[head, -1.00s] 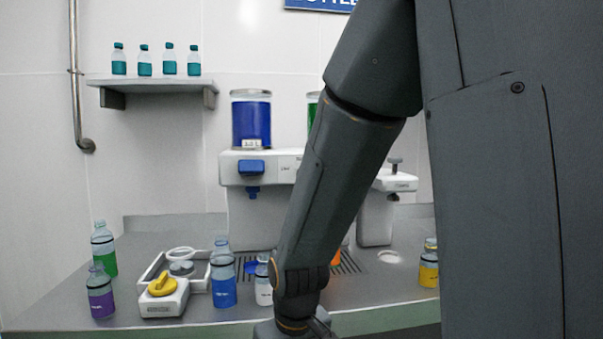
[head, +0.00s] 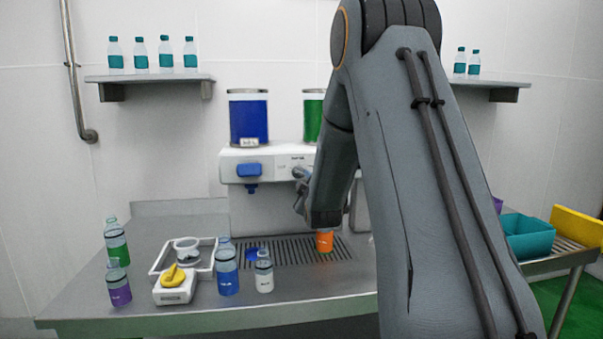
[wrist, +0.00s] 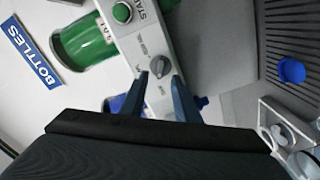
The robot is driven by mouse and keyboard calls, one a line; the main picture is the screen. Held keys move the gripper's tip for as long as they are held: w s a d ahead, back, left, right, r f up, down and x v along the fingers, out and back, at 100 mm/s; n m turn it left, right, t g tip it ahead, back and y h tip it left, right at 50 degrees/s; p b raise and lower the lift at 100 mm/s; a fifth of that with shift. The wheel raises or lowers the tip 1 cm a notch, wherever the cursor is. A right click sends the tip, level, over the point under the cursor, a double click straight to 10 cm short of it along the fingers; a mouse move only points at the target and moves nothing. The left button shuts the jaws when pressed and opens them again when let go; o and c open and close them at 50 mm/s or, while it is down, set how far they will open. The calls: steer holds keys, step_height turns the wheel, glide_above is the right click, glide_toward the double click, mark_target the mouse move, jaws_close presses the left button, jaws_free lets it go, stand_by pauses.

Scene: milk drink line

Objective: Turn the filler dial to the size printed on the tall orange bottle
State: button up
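The filler (head: 255,205) is a white and grey machine at the back of the counter. Its dial (wrist: 160,66) is a dark grey knob with a pale pointer line on the front panel, with small print around it too blurred to read. My gripper (wrist: 161,80) is open, its two dark blue fingers apart with tips just short of or beside the dial; contact cannot be told. In the head view my arm hides the dial. An orange bottle (head: 324,241) stands at the drip grate, its upper part hidden by my arm; its print is unreadable.
A green START button (wrist: 122,12) and green tank (wrist: 85,40) are near the dial. A blue lever (head: 249,170) is at the filler's left.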

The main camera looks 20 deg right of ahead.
mark_target(300, 174)
steer(key=shift+p+x, duration=1.2)
steer(key=shift+x, duration=2.1)
steer(key=shift+f, duration=0.1)
jaws_close()
